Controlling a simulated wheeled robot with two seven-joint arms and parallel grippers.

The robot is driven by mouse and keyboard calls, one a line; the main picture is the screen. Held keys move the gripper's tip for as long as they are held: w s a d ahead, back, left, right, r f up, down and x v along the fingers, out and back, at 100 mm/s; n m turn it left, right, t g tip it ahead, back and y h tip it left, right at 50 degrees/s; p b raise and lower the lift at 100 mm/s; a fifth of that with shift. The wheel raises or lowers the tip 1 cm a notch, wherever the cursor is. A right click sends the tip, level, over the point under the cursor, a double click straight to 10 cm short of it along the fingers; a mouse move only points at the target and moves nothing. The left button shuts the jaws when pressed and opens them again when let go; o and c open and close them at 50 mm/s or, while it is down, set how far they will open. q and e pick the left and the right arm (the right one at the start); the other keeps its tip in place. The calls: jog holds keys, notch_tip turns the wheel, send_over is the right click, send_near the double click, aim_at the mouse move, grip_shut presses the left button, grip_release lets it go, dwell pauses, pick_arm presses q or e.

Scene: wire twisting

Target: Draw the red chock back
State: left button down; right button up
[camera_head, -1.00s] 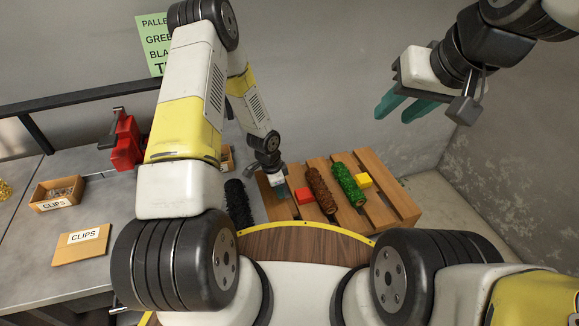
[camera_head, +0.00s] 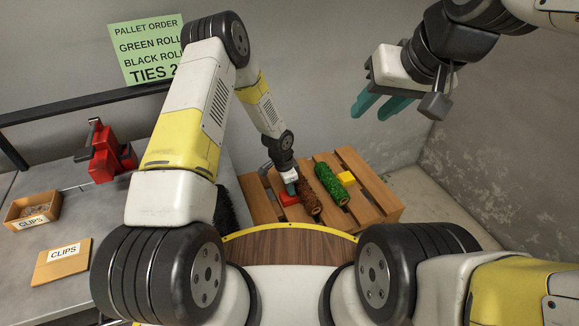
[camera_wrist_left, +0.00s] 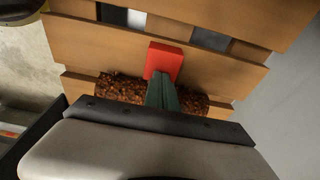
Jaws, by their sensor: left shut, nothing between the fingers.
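The red chock (camera_head: 288,200) lies on the wooden pallet (camera_head: 374,203), just left of the brown roll (camera_head: 311,190). In the left wrist view the red chock (camera_wrist_left: 164,60) is just beyond my fingertips, with the brown roll (camera_wrist_left: 120,89) running across under the fingers. My left gripper (camera_head: 291,186) is shut and empty, its tips at the chock; I cannot tell whether they touch it. The teal left fingers (camera_wrist_left: 160,92) are together. My right gripper (camera_head: 378,106) is open and empty, raised well above the pallet.
A black roll (camera_head: 224,207) is partly hidden behind my left arm. The grey bench at left holds a red tool (camera_head: 105,155) and a clips box (camera_head: 33,210).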

pick_arm(q)
jog(key=shift+s+a+f, duration=0.1)
jog(key=shift+a+f, duration=0.05)
jog(key=shift+f, duration=0.15)
jog(key=s+a, duration=0.1)
jog(key=a, duration=0.2)
jog(key=s+a, duration=0.1)
jog(key=a, duration=0.1)
jog(key=shift+s+a+f, duration=0.15)
jog(key=shift+s+a, duration=0.1)
jog(key=shift+s, duration=0.05)
notch_tip(320, 180, up, 2)
jog(key=shift+w, duration=0.15)
notch_tip(320, 180, up, 6)
jog(key=a, duration=0.1)
jog(key=shift+s+a, duration=0.25)
jog(key=shift+s, duration=0.15)
